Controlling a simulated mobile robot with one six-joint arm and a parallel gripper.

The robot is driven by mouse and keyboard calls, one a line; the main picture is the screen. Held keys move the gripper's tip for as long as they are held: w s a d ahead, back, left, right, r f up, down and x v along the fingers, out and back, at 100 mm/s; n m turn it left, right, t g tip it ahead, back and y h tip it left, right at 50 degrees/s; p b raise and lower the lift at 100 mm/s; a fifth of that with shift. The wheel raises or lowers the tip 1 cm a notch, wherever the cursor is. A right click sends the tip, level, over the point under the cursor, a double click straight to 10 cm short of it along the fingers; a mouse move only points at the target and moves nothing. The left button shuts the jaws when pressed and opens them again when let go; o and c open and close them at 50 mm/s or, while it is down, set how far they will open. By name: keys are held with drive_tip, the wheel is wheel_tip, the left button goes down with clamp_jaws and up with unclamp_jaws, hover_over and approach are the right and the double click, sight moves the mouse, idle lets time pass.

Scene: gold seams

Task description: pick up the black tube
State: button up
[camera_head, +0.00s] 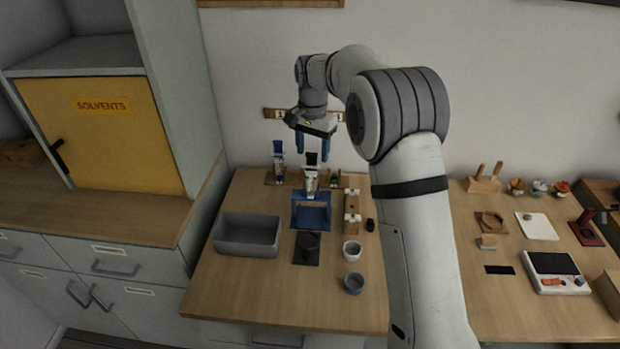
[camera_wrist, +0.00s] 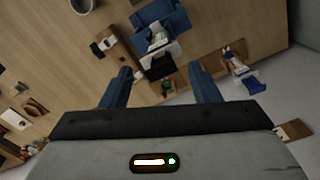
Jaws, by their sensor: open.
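The black tube (camera_head: 311,159) has a dark top above a pale, labelled body and stands upright at the back of the left bench, behind the blue stand (camera_head: 311,216). In the wrist view the black tube (camera_wrist: 160,66) appears between my fingers, with the blue stand (camera_wrist: 160,17) beyond it. My gripper (camera_head: 312,151) is open, with its two blue fingers pointing down, over the back of the bench around the tube's top. It also shows in the wrist view (camera_wrist: 160,74). I cannot tell whether the fingers touch the tube. The tube's lower end is partly hidden.
A blue-topped tube (camera_head: 278,148) stands to the left, and a small green item (camera_head: 335,178) to the right. A grey bin (camera_head: 247,236), a dark pad (camera_head: 305,258) and two cups (camera_head: 352,251) lie nearer the front. The wall is close behind; the bench's front is clear.

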sight(312, 164)
wheel_tip(312, 164, down, 7)
drive_tip(key=shift+w+r+p, duration=0.1)
drive_tip(key=shift+r+p, duration=0.1)
drive_tip(key=shift+p, duration=0.55)
drive_tip(key=c, duration=0.7)
drive_tip(key=shift+r, duration=0.1)
